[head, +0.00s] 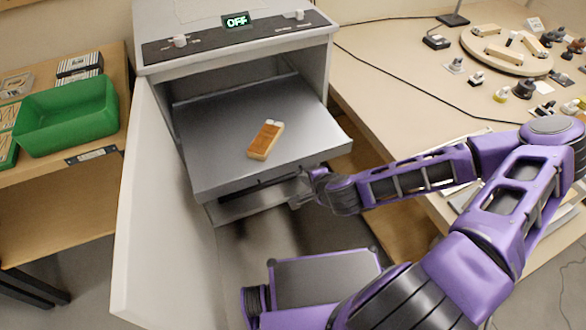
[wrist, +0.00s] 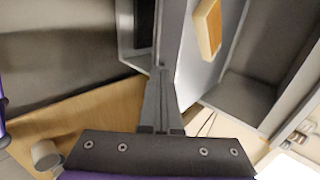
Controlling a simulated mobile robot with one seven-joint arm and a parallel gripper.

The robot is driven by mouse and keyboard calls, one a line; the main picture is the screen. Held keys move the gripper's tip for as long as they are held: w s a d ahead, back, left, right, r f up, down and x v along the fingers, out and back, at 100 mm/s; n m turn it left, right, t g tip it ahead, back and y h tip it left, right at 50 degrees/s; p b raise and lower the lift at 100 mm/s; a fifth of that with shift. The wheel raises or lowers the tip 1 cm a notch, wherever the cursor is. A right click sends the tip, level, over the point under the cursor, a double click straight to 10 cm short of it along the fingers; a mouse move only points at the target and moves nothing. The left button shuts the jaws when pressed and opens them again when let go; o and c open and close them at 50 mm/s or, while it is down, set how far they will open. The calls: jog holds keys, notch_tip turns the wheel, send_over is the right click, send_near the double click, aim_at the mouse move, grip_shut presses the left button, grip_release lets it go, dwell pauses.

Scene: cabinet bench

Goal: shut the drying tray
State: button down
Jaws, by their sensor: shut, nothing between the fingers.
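The drying tray (head: 215,165) is a grey metal tray pulled out of the cabinet, its front edge well outside the opening. A small brown and tan block (head: 265,140) lies on it and also shows in the wrist view (wrist: 207,28). My gripper (head: 298,198) is at the tray's front right, low by its front face. In the wrist view the fingers (wrist: 162,85) are together with nothing between them, overlapping the tray's edge in the picture. I cannot tell whether they touch it.
The cabinet (head: 235,45) has a panel with a lit OFF display. Its white door (head: 150,210) stands open at the left. A shelf with a green bin (head: 65,115) is further left. A bench (head: 400,80) with a round wooden board (head: 505,50) and small parts is at the right.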

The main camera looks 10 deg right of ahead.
aim_at(290, 164)
jog(key=x, duration=0.3)
jog(key=w+r+x, duration=0.1)
jog(key=x, duration=0.4)
jog(key=shift+w+a+b, duration=0.3)
jog(key=shift+w, duration=0.15)
jog(key=shift+w+a+r, duration=0.1)
jog(key=shift+w+a, duration=0.05)
jog(key=shift+w, duration=0.25)
jog(key=shift+w, duration=0.1)
